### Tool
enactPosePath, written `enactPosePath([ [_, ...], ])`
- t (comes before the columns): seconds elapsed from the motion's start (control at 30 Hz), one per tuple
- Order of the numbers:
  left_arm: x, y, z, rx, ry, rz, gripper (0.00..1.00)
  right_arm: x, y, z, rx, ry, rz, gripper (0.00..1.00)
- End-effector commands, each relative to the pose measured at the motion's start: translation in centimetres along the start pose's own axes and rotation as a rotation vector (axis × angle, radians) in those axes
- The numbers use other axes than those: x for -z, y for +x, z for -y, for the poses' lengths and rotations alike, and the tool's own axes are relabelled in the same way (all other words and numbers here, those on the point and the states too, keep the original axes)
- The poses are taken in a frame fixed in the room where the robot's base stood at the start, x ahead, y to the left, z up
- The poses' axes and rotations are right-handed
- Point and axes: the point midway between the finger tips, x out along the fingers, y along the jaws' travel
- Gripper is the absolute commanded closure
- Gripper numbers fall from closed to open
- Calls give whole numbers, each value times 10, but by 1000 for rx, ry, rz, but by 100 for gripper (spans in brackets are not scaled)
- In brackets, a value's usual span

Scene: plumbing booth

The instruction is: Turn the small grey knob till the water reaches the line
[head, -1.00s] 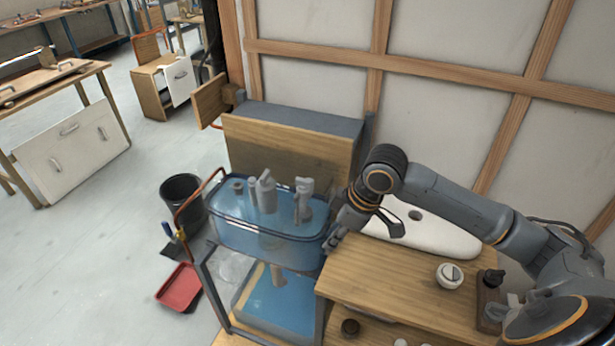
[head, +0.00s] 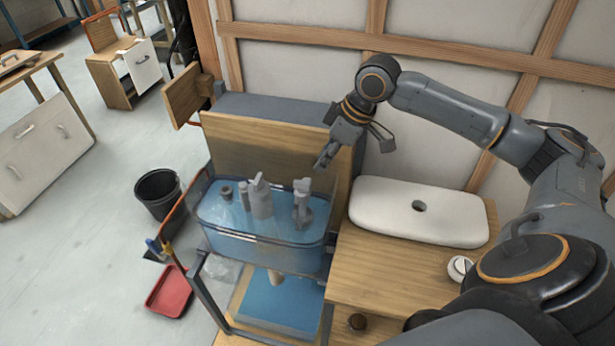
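A clear water tank (head: 262,247) stands on a frame at the centre, with blue water inside. Several grey fittings stand up out of the water: a tall one with a slanted top (head: 260,200), a fill column (head: 302,205) to its right, and a short round cap (head: 227,193) at the left. I cannot tell which part is the small grey knob, and the line is not distinguishable. My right gripper (head: 324,161) hangs above the tank's right back, over and apart from the fill column, its fingers pointing down and left. Its finger gap is unclear. My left gripper is out of view.
A white lid (head: 420,208) with a hole lies on the wooden counter (head: 375,270) at right. A white round part (head: 459,268) is on the counter. A wooden panel (head: 275,150) stands behind the tank. A black bucket (head: 158,192) and red tray (head: 169,292) are on the floor.

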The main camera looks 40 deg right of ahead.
Motion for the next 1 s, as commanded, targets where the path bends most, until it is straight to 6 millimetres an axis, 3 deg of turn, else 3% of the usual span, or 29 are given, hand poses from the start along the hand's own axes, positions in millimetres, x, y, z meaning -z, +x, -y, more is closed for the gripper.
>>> enactPosePath([
  [0.07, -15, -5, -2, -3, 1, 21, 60, 1, 18, 2, 6, 1, 1, 78],
  [0.17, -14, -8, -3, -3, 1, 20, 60, 0, 40, 2, 6, 0, 1, 78],
  [0.43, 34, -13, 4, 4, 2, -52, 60, 0, 82, 1, 3, 0, 1, 78],
  [0.57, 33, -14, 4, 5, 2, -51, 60, 0, 90, 1, 0, -1, 0, 78],
  [0.87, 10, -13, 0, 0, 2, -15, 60, 0, 93, 0, 0, -1, 0, 78],
  [1.0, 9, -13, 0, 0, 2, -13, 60, 0, 92, 0, 0, -1, 0, 100],
])
